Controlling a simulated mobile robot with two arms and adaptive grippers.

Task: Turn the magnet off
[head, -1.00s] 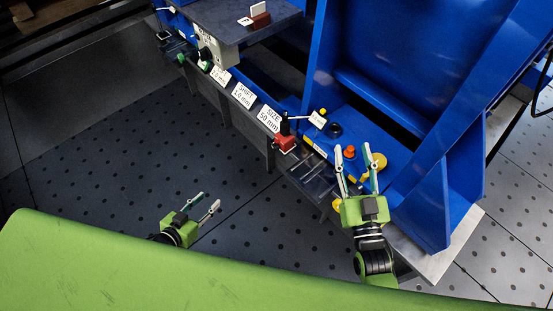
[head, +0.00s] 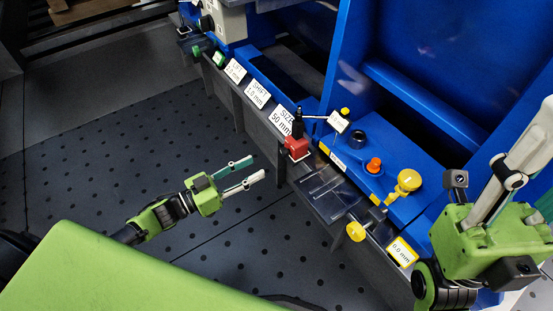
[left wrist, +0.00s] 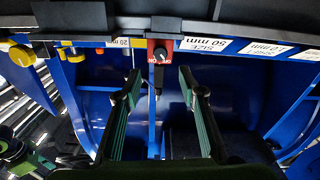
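The red block (head: 298,147) with a black upright handle stands on the machine's front ledge in the head view. In the left wrist view it is a red plate (left wrist: 152,57) with a black knob and small lettering that seems to read ON and OFF. My left gripper (head: 256,168) is open and empty, to the left of the red block and apart from it. In the left wrist view its fingers (left wrist: 160,78) are spread either side of the knob's line.
White labels such as SIZE 50 mm (head: 284,122) line the ledge. An orange button (head: 374,166), a yellow knob (head: 408,181) and a lower yellow knob (head: 355,232) are to the right. The dark dotted floor (head: 90,150) is free at left.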

